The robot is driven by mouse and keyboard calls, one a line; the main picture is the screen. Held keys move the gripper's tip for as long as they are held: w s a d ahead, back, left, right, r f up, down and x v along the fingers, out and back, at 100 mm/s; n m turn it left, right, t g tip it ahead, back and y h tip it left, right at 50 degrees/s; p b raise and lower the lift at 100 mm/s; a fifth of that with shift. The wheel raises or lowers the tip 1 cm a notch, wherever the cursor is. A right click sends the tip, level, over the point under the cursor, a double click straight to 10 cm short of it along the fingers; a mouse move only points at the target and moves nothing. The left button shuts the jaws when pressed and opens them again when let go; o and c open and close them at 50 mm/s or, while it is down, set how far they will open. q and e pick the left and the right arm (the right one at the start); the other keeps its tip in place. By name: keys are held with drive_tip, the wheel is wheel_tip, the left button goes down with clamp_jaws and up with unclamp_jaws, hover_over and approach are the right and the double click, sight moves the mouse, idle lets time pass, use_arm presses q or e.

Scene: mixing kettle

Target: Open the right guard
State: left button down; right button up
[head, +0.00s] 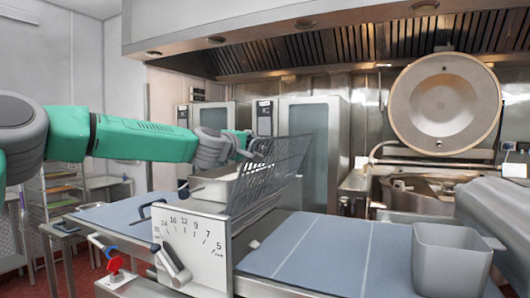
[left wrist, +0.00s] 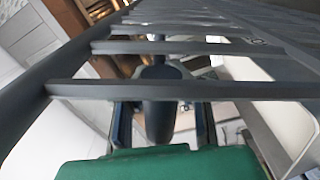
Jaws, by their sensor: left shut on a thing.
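The guard (head: 277,168) is a dark wire grid on the dough sheeter (head: 195,243), above its middle. It stands tilted, with its upper edge leaning to the right over the blue belt. My left gripper (head: 247,143) is at the guard's upper left part, and the grid partly hides it. In the left wrist view, the guard's bars (left wrist: 180,90) run across the picture. My left gripper's fingers (left wrist: 161,128) are on both sides of a dark bar, shut on the guard. My right gripper is not in view.
A grey bin (head: 450,262) stands on the right blue belt (head: 345,250). Another belt (head: 118,218) extends left.

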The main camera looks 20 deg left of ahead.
use_arm(q)
drive_tip(key=shift+a+n, duration=0.6)
drive_tip(key=shift+a, duration=0.55)
drive_tip(key=c, duration=1.6)
unclamp_jaws()
drive_tip(key=shift+o, duration=0.2)
drive_tip(key=shift+a, duration=0.15)
drive_tip(key=s, duration=1.2)
drive_tip(key=shift+a, duration=0.35)
